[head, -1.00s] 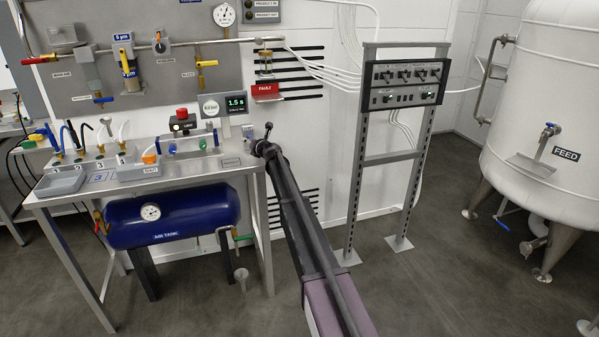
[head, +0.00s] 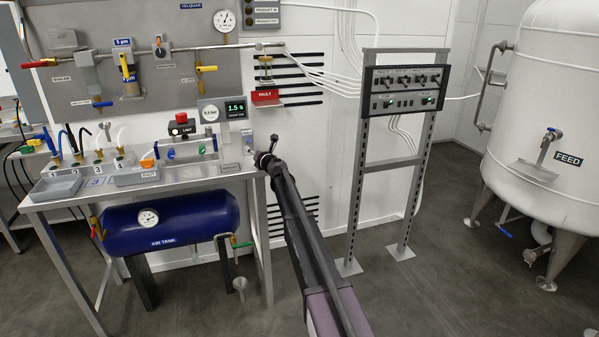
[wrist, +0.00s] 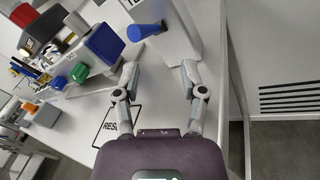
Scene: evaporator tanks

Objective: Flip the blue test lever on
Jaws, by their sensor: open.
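The blue lever (wrist: 146,31) shows in the wrist view as a short blue handle sticking out sideways from a light grey box (wrist: 178,38). The box carries a partly cut-off label starting "TE". My gripper (wrist: 160,72) is open and empty, with its two fingers spread just below the lever and box in the picture. I see no clear contact with the lever. In the head view my gripper (head: 264,158) is at the right end of the steel bench, close to the small grey box (head: 248,138); the lever is too small to make out there.
Left of the lever are a blue block (wrist: 104,45), a green knob (wrist: 79,73) and a blue knob (wrist: 57,83). The steel bench (head: 200,178) also holds trays and a red button (head: 181,118). A rack (head: 372,150) stands to the right.

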